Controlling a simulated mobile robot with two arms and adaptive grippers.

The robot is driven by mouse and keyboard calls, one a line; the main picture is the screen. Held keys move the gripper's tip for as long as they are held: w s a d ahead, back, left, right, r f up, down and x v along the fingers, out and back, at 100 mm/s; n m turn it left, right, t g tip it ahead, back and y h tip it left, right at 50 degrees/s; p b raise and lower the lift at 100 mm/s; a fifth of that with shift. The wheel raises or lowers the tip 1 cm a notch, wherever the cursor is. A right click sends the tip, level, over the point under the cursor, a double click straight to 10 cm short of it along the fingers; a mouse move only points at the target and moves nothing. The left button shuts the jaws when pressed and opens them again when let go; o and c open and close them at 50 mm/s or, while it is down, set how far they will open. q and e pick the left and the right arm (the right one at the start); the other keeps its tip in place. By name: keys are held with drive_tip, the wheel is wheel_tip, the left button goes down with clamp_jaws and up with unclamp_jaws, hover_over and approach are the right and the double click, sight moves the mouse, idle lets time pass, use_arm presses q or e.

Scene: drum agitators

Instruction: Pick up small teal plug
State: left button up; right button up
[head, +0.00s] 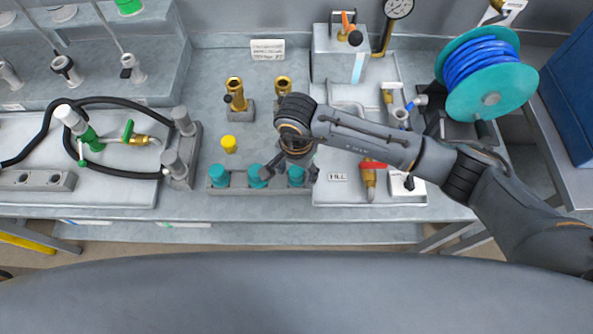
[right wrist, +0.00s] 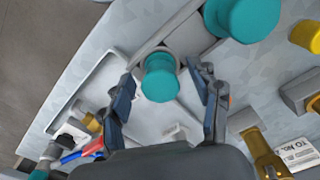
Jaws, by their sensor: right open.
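A teal plug (head: 296,176) sits at the right end of a row of teal plugs in a grey rack. In the right wrist view this plug (right wrist: 160,80) looks smaller than the neighbouring teal plug (right wrist: 245,16). My right gripper (head: 289,174) is above the right end of the rack, its fingers spread. In the wrist view the open fingers (right wrist: 165,98) lie either side of the small plug, with gaps showing; nothing is held. The middle plug (head: 256,175) is partly behind a finger, and the left plug (head: 219,176) is clear. My left gripper is not in view.
The grey rack (head: 238,187) stands near the bench's front edge. A yellow plug (head: 229,143) and brass fittings (head: 235,95) stand behind it. A tray with a red-handled valve (head: 370,176) lies right of the rack. A black hose (head: 105,101) lies at the left.

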drive_tip(key=c, duration=1.2)
drive_tip(key=shift+c, duration=0.2)
drive_tip(key=shift+r, duration=0.1)
drive_tip(key=shift+r+b, duration=0.2)
drive_tip(key=shift+b, duration=0.2)
drive_tip(key=shift+w+r+b, duration=0.1)
drive_tip(key=shift+r+b, duration=0.85)
drive_tip(key=s+a+r+b, duration=0.6)
drive_tip(key=a+r, duration=0.4)
drive_tip(key=a, duration=0.2)
drive_tip(key=shift+s+a+r, duration=0.2)
drive_tip(key=shift+a+r, duration=0.1)
